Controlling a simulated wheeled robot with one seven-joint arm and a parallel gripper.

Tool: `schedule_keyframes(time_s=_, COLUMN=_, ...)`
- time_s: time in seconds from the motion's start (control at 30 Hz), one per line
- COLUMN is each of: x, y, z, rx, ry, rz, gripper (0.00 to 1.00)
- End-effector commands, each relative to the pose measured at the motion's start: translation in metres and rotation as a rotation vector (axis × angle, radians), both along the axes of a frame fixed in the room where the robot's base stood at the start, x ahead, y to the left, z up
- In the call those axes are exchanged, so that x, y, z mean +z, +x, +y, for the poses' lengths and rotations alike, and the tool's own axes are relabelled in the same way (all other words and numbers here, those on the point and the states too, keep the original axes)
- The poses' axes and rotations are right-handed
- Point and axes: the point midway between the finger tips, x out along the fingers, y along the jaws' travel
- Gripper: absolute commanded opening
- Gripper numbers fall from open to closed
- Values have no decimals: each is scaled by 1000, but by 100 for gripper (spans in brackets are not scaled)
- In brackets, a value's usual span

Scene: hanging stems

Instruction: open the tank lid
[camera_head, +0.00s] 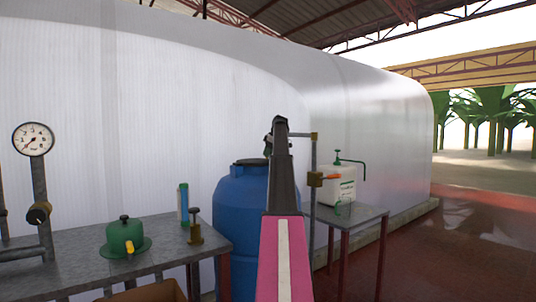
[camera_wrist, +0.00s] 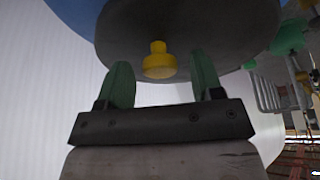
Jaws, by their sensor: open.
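The blue tank (camera_head: 240,205) stands on the floor between two tables. Its dark round lid (camera_head: 249,162) is on top, partly hidden by my arm. In the wrist view the lid (camera_wrist: 225,25) fills the upper middle, with the blue tank (camera_wrist: 78,14) at its edge. A yellow knob (camera_wrist: 158,62) sticks out from the lid. My gripper (camera_wrist: 163,76) is open, its two green fingers apart on either side of the knob, with gaps on both sides. In the head view my gripper (camera_head: 268,147) is over the lid, mostly hidden behind my arm; the knob is hidden there.
The left table (camera_head: 80,262) holds a green valve-like part (camera_head: 125,237), a blue-green tube (camera_head: 184,204) and a brass fitting (camera_head: 195,227). A pressure gauge (camera_head: 33,139) stands at left. A white jug (camera_head: 338,184) stands on the right table (camera_head: 350,216). A white wall rises behind.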

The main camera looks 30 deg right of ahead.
Motion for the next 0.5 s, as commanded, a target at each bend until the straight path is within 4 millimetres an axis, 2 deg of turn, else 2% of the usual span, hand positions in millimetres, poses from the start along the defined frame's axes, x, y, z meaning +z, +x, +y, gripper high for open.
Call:
schedule_keyframes(time_s=0.13, x=0, y=0, z=0, rx=0, ry=0, rz=0, gripper=60)
schedule_keyframes(time_s=0.17, x=0, y=0, z=0, rx=0, ry=0, rz=0, gripper=54)
schedule_keyframes(time_s=0.3, x=0, y=0, z=0, rx=0, ry=0, rz=0, gripper=8)
schedule_keyframes(time_s=0.33, x=0, y=0, z=0, rx=0, ry=0, rz=0, gripper=0)
schedule_keyframes(time_s=0.5, x=1, y=0, z=0, rx=0, ry=-4, rz=0, gripper=0)
